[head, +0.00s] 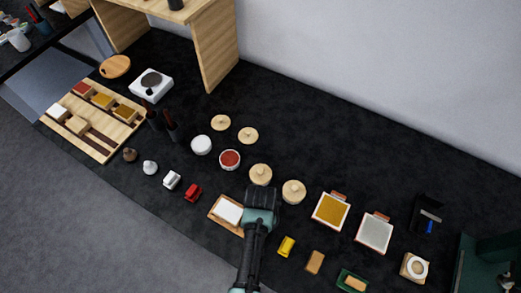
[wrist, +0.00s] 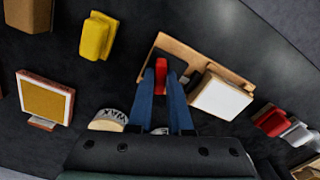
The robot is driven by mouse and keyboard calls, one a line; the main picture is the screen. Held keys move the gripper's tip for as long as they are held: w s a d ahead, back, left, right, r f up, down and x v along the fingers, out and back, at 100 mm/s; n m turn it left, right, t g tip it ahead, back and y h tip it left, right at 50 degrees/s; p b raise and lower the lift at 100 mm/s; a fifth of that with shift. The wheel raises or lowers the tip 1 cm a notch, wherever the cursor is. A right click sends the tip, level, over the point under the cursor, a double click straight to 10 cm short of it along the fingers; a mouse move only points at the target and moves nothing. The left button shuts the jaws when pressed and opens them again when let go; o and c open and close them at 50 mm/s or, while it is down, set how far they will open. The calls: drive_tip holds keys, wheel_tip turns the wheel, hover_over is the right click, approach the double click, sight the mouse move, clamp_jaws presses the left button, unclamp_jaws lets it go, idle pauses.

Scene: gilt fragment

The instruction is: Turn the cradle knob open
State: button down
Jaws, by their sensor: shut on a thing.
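The cradle is a flat wooden board with a white block on it. In the head view the cradle (head: 215,216) lies at the lower middle, and the white block (head: 228,211) rests on it. A small red piece, which looks like the cradle knob (wrist: 161,70), sits at the board's near end between the two blue fingers. My gripper (wrist: 161,82) is shut on it. In the head view my gripper (head: 261,196) hides the knob.
A jar marked WAX (wrist: 107,120) stands close to my gripper. Lidded jars (head: 260,174) are just beyond it in the head view. A yellow block (head: 286,246) and a brown block (head: 315,262) lie to the right, and a red block (head: 193,192) to the left.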

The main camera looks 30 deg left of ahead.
drive_tip(key=shift+m+p, duration=0.3)
drive_tip(key=shift+m, duration=1.9)
drive_tip(key=c, duration=0.8)
unclamp_jaws()
drive_tip(key=shift+c, duration=0.2)
wheel_tip(320, 180, up, 13)
drive_tip(key=b, duration=0.1)
